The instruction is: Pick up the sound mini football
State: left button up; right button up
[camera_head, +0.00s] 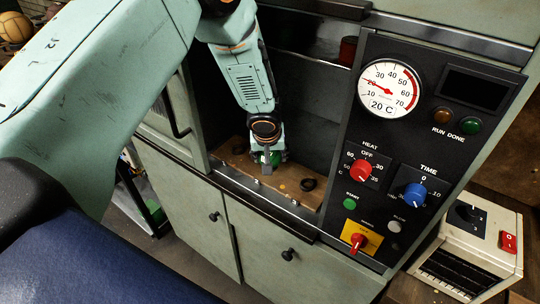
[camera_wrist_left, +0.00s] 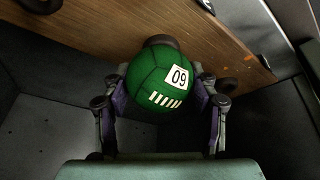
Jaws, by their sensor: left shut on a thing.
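The mini football (camera_wrist_left: 152,72) is a green panelled ball with a white "09" label and a row of white bars. No damage shows on the side I see. My left gripper (camera_wrist_left: 160,98) is shut on it, one purple-padded finger on each side. I cannot tell if the ball touches the wooden board (camera_wrist_left: 110,40). My right gripper is not in view.
A dark ring (camera_head: 308,184) lies on the board to the right of the gripper. The cabinet's metal front edge (camera_head: 262,186) and control panel (camera_head: 385,150) are close by. A dark red cylinder (camera_head: 347,50) stands at the back. A tan ball (camera_head: 15,27) is at the far upper left.

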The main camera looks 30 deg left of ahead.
pick_arm(q)
notch_tip(320, 180, up, 2)
jog(key=shift+d+r+p, duration=0.1)
jog(key=shift+p, duration=0.55)
jog(key=shift+r+p, duration=0.6)
jog(key=shift+r, duration=0.05)
jog(key=shift+s, duration=0.1)
